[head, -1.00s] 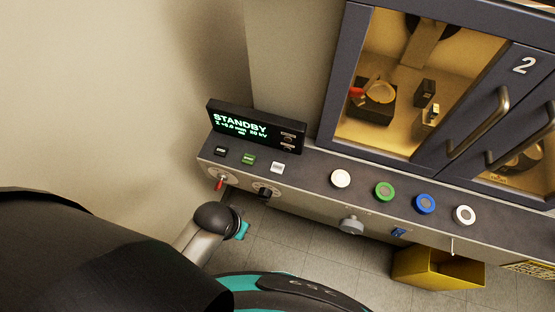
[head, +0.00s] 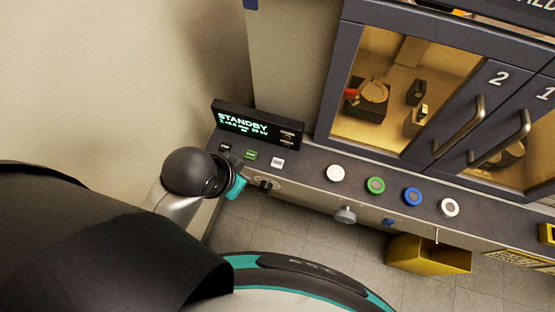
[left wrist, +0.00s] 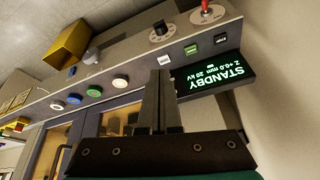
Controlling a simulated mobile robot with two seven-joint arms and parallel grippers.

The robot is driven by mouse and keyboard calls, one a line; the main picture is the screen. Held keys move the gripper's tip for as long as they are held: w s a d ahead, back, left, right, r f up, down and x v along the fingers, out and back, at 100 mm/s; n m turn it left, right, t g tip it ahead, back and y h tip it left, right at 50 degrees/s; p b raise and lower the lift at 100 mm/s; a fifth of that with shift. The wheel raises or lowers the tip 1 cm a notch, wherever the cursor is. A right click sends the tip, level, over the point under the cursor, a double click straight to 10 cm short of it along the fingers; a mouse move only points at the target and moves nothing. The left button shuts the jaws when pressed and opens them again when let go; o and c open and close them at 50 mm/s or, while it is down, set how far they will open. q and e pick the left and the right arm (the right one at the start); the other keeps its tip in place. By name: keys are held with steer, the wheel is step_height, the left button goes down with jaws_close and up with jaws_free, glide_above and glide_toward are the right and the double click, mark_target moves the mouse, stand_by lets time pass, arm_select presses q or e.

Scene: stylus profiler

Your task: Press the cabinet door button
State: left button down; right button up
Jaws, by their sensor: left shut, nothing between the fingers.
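A dark control ledge (head: 300,166) runs below the cabinet. It carries round cream (head: 335,173), green (head: 375,185), blue (head: 413,196) and white (head: 450,207) buttons. Small square black, green (head: 250,155) and white (head: 278,162) buttons sit left of them. No door label is readable on any button. The cabinet has glazed doors with handles, marked 2 (head: 498,78) and 1. My left gripper's fingers (left wrist: 162,76) are shut and empty, in front of the ledge near the square buttons in the left wrist view. In the head view my wrist hides them. My right gripper is not in view.
A STANDBY display (head: 255,124) stands behind the square buttons. A black knob (left wrist: 160,30) and a red toggle (left wrist: 207,8) are on the front face. A grey knob (head: 345,215) sticks out, and a yellow bin (head: 428,255) is below. Bare wall lies left.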

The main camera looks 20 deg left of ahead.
arm_select(q)
steer(key=w+d+f+m+t+h, duration=0.2)
steer(key=w+d+f+m, duration=0.1)
steer(key=w+f+m, duration=0.4)
steer(key=m+t+h, duration=0.1)
steer(key=m+t, duration=0.1)
steer(key=m, duration=0.1)
glide_above(274, 165)
steer(key=shift+f, duration=0.35)
steer(key=shift+f, duration=0.1)
step_height(274, 165, down, 7)
steer(key=b, duration=0.7)
steer(key=shift+f, duration=0.2)
steer(key=shift+f+b, duration=0.65)
steer(key=shift+b, duration=0.05)
stand_by(0.7)
steer(key=shift+f, duration=0.4)
